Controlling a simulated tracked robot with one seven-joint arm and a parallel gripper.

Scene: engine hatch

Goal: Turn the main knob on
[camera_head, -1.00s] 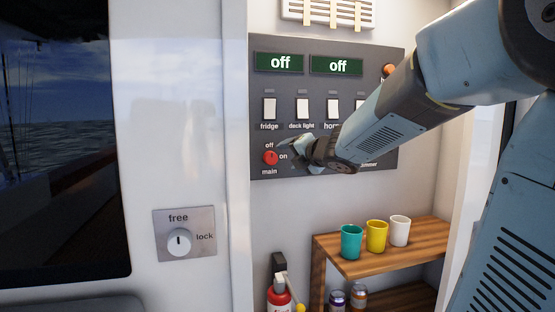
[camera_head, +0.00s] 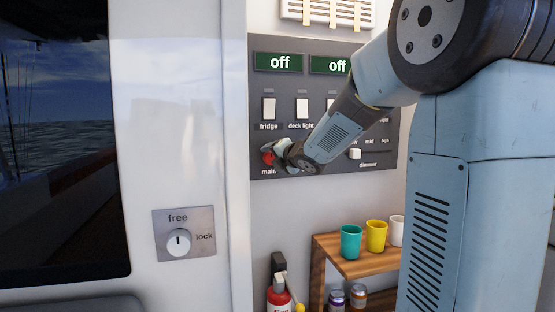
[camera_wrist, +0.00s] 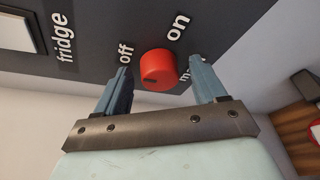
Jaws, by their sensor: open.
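The red main knob (camera_head: 267,158) is on the lower left of the dark switch panel (camera_head: 375,75). In the wrist view the knob (camera_wrist: 158,70) sits between my two open fingers, with "off" and "on" printed beside it. My gripper (camera_head: 281,152) is open at the knob in the head view; in the wrist view the gripper (camera_wrist: 162,88) has a finger on each side of it, with visible gaps. The gripper covers part of the knob and the labels in the head view. Two green displays (camera_head: 279,62) read "off".
White switches for fridge (camera_head: 269,108) and deck light sit above the knob. A dimmer slider (camera_head: 355,154) is to the right. A free/lock knob (camera_head: 179,241) is on the left wall. A wooden shelf (camera_head: 345,268) with cups and a fire extinguisher (camera_head: 280,298) are below.

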